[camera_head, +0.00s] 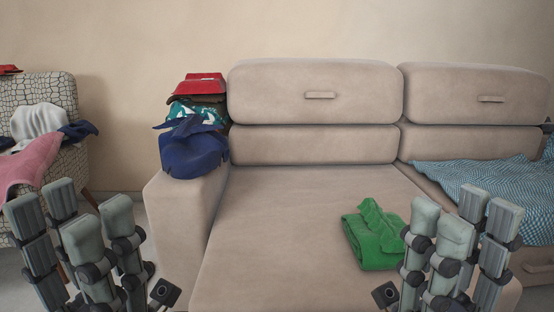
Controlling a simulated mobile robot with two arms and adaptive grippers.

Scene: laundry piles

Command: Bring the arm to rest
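My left gripper (88,228) is at the lower left, in front of the gap between the armchair and the sofa. Its fingers point up and stand apart, with nothing between them. My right gripper (462,224) is at the lower right, in front of the sofa seat. Its fingers also point up and stand apart, with no held thing visible. A folded green garment (373,236) lies on the sofa seat just left of the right gripper, and the gripper's fingers overlap its right edge in the picture. The lower parts of both grippers are cut off by the frame.
The beige sofa (290,215) fills the middle. A pile of clothes (194,150) lies on its left armrest. A blue patterned blanket (490,185) covers the right seat. A patterned armchair (52,92) with a pink cloth (30,165) stands at the left. The sofa seat's left part is clear.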

